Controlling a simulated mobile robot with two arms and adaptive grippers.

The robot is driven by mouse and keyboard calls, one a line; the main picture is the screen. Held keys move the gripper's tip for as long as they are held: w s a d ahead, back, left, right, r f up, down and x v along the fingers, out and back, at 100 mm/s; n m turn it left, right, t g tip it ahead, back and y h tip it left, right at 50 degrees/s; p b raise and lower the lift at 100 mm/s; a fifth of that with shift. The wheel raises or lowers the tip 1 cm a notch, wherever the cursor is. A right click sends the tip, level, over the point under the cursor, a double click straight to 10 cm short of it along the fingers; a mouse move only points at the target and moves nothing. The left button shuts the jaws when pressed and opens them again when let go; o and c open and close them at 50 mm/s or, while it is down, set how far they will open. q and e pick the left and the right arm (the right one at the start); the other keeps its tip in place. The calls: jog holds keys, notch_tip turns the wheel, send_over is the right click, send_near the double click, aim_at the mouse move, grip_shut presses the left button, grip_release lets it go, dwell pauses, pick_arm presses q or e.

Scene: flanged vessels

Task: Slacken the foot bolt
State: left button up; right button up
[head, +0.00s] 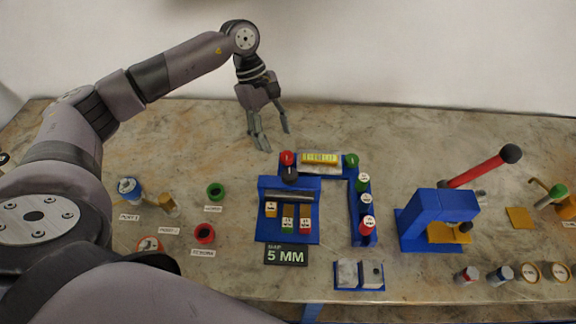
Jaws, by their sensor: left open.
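My left gripper (276,141) is open and empty, pointing down above the back of the table, behind the blue fixture (312,232). On the fixture's back end are a red knob (287,158), a dark knob (290,175), a yellow level vial (320,158) and a green knob (351,160). Labelled green, white and red caps (367,223) stand along its right arm. Several small coloured blocks (288,217) sit under a grey bar at its front left. Which part is the foot bolt I cannot tell; the labels are too small. My right gripper is not in view.
A sign (286,255) reads "5 MM". A blue press (437,218) with a red lever (480,168) stands at right. Green (216,191) and red (204,233) rings lie left. Grey blocks (359,274) sit in front. The back of the table is mostly clear.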

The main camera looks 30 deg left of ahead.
aim_at(289, 173)
pick_arm(q)
jog(key=p+x, duration=0.3)
jog(key=x, duration=0.8)
jog(key=shift+s+d+r, duration=0.1)
jog(key=shift+d, duration=0.05)
jog(key=shift+d+f, duration=0.1)
jog(key=shift+f, duration=0.35)
jog(key=c, duration=1.1)
